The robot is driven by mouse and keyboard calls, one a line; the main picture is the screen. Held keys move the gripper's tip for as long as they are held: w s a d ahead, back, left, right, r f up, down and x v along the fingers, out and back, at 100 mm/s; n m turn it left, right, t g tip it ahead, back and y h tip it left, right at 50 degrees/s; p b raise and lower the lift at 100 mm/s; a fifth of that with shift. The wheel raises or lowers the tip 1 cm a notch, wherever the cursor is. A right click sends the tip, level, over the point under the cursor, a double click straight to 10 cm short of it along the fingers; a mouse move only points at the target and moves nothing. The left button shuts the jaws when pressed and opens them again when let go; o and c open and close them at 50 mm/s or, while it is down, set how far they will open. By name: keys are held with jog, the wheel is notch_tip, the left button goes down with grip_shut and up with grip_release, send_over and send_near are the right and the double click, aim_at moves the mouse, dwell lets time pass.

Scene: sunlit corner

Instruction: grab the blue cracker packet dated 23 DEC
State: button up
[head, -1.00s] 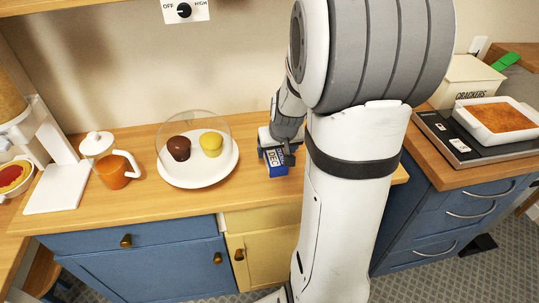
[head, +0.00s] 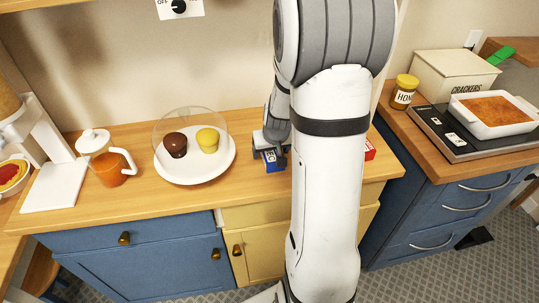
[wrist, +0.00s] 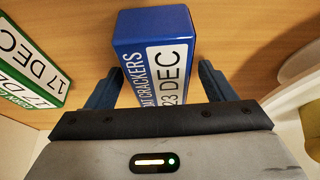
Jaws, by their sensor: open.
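The blue cracker packet (wrist: 152,35) stands out in the wrist view, with a white label reading "AT CRACKERS" and "23 DEC". My gripper (wrist: 157,70) is open, with one finger on each side of the packet's near end. I cannot tell whether either finger touches it. In the head view, the blue packet (head: 273,163) is on the wooden counter right of the plate, partly hidden by my gripper (head: 269,148).
A green-and-white packet dated 17 DEC (wrist: 35,60) is left of the blue one in the wrist view. A red packet (head: 370,150) shows right of my arm. A domed white plate (head: 195,177) with two cupcakes is close on the left. A honey jar (head: 403,92) stands farther right.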

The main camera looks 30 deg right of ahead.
jog(key=shift+f, duration=0.2)
dwell(0.5)
jog(key=c, duration=1.2)
jog(key=shift+o, duration=0.2)
jog(key=shift+r, duration=0.15)
